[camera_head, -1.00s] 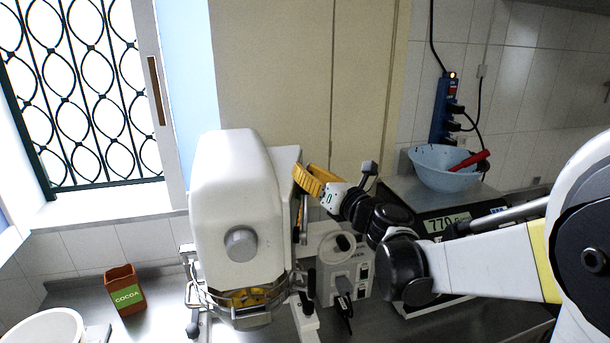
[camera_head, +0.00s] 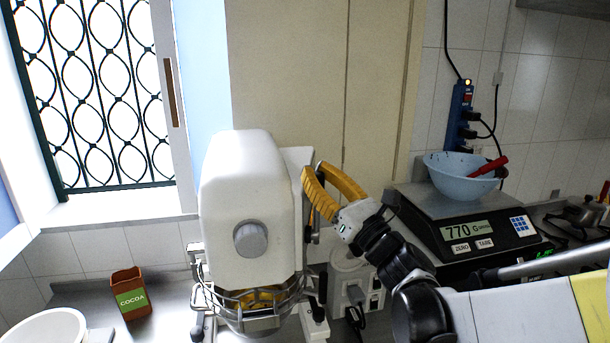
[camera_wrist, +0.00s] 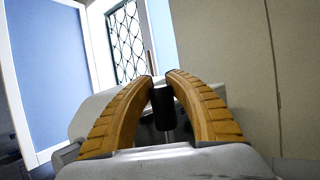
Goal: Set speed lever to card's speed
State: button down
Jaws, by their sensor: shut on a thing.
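The white stand mixer (camera_head: 248,185) stands in the middle of the head view, with a grey round knob on its front and a wire guard over its bowl. My gripper (camera_head: 313,172) is at the mixer's right side, with its yellow fingers pointing up and left. In the wrist view my gripper (camera_wrist: 161,82) is shut on a black lever knob (camera_wrist: 163,97), which sits between the two curved fingers. A shaft shows below the knob. In the head view the fingers hide the knob. I cannot make out the speed marks or a card with a speed.
A scale (camera_head: 470,245) reading 770 stands at the right, with a blue bowl (camera_head: 462,180) on it. A brown cocoa box (camera_head: 130,295) and a white bowl (camera_head: 45,332) are at the left. A grey control box (camera_head: 355,285) is close below my gripper.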

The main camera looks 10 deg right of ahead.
jog(key=c, duration=1.2)
grip_release()
jog(key=shift+d, duration=0.15)
jog(key=shift+o, duration=0.2)
jog(key=v, duration=1.2)
